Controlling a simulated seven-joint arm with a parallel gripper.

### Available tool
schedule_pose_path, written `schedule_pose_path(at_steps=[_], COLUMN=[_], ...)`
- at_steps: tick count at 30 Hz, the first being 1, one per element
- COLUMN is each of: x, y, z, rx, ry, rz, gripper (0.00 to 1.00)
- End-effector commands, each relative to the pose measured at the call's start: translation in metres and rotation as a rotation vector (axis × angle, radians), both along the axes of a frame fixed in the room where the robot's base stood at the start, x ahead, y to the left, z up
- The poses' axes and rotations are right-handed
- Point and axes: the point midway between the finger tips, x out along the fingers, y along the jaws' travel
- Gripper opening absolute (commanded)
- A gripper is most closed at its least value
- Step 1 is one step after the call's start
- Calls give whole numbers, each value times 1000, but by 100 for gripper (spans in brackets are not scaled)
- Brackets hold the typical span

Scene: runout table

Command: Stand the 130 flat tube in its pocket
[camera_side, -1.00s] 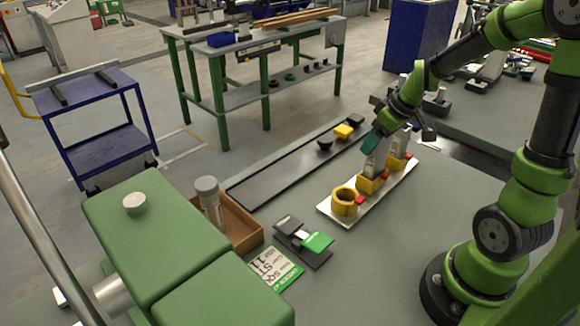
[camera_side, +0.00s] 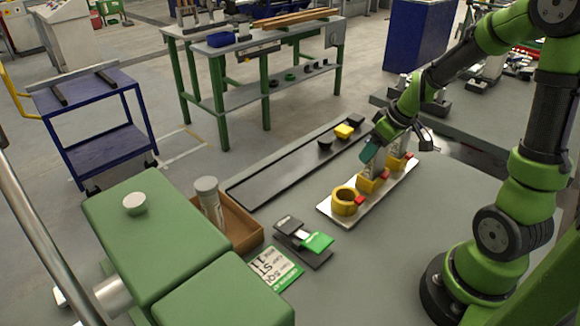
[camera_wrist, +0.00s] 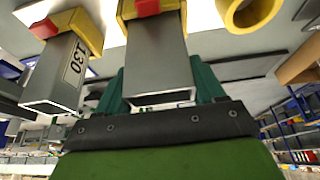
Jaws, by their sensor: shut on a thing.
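My gripper (camera_side: 370,152) is shut on a grey rectangular tube (camera_wrist: 158,60) over the middle yellow pocket (camera_side: 367,184). In the wrist view, the tube is between my teal fingers. Its lower end is at the middle pocket (camera_wrist: 126,12) and looks to be inside it. I see no number on its visible face. A second grey tube (camera_wrist: 62,72), printed 130, stands in the neighbouring yellow pocket (camera_wrist: 87,30); in the side view that pocket (camera_side: 395,164) is at the far end. The near round pocket (camera_side: 344,203) is empty.
The pockets sit on a light plate (camera_side: 328,209). Behind it runs a long dark tray (camera_side: 270,178) with small black and yellow pieces at its far end. A wooden box (camera_side: 244,238) with a capped cylinder, dark blocks and a green-and-white card (camera_side: 275,267) lie nearer left.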

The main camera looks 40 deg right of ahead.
Motion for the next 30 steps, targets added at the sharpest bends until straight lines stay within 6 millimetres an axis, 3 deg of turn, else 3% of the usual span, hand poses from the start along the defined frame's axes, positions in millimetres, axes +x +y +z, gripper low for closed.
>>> schedule_pose_path(at_steps=[5,6,11,22,26,30], x=[0,0,0,-2,-8,-20], y=[0,0,0,0,0,0], z=[-4,-4,-4,1,18,48], rx=[-1,-1,-1,-1,-4,-4], ry=[1,0,0,-1,-5,-8], rz=[1,1,1,1,2,-1], gripper=[32,75,98,98,98,98])
